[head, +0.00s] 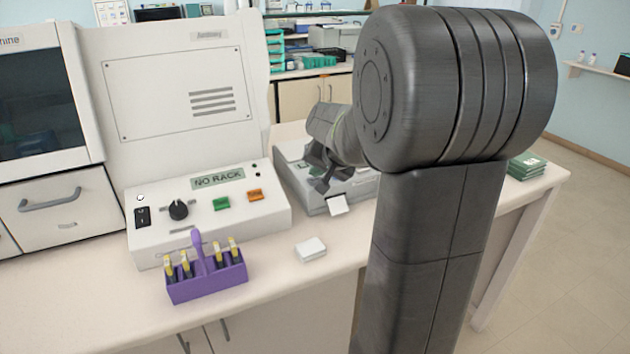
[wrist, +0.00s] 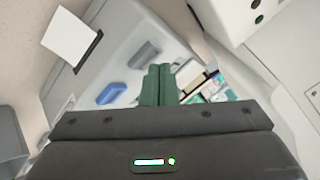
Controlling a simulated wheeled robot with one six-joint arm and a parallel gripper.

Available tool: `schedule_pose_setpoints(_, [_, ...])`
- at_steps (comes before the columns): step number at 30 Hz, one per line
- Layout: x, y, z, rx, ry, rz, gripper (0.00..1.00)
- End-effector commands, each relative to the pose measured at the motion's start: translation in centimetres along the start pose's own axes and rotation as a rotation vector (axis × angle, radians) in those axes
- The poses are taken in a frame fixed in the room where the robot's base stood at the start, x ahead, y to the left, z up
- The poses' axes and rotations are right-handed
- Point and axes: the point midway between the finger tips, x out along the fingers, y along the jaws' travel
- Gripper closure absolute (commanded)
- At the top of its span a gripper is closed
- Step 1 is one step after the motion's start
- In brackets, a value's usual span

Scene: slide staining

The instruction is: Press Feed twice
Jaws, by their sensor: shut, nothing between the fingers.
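A grey desktop device (head: 357,190) stands on the bench right of the staining console, with a white label (head: 338,205) hanging from its front slot. In the wrist view the label (wrist: 70,38) shows at upper left, beside the dark slot. A blue button (wrist: 111,93) and a grey button (wrist: 144,54) are on the device's face. No wording on them is legible, so I cannot tell which is Feed. My gripper (head: 319,186) is over the device in the head view. In the wrist view its green fingers (wrist: 158,68) are together and empty, close to the grey button; contact cannot be told.
The white console (head: 150,238) with a "NO RACK" display stands at left. A purple rack (head: 208,285) of slides is in front of it. A small white block (head: 311,249) lies on the bench. Green boxes (head: 525,167) are at far right. My arm hides much of the bench.

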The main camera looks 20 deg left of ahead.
Motion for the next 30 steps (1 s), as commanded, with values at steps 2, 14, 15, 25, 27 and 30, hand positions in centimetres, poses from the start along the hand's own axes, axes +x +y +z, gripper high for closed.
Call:
schedule_pose_setpoints(2, [-0.01, -0.01, -0.01, 0.000, 0.000, 0.000, 1.00])
schedule_pose_setpoints(14, [0.29, 0.21, 0.21, 0.000, 0.000, 0.000, 1.00])
schedule_pose_setpoints(15, [0.32, 0.24, 0.23, 0.000, 0.000, 0.000, 1.00])
schedule_pose_setpoints(25, [0.46, 0.34, 0.34, 0.000, 0.000, 0.000, 1.00])
schedule_pose_setpoints(27, [0.46, 0.34, 0.35, 0.000, -0.001, 0.000, 1.00])
schedule_pose_setpoints(30, [0.45, 0.33, 0.34, 0.000, -0.001, 0.000, 1.00])
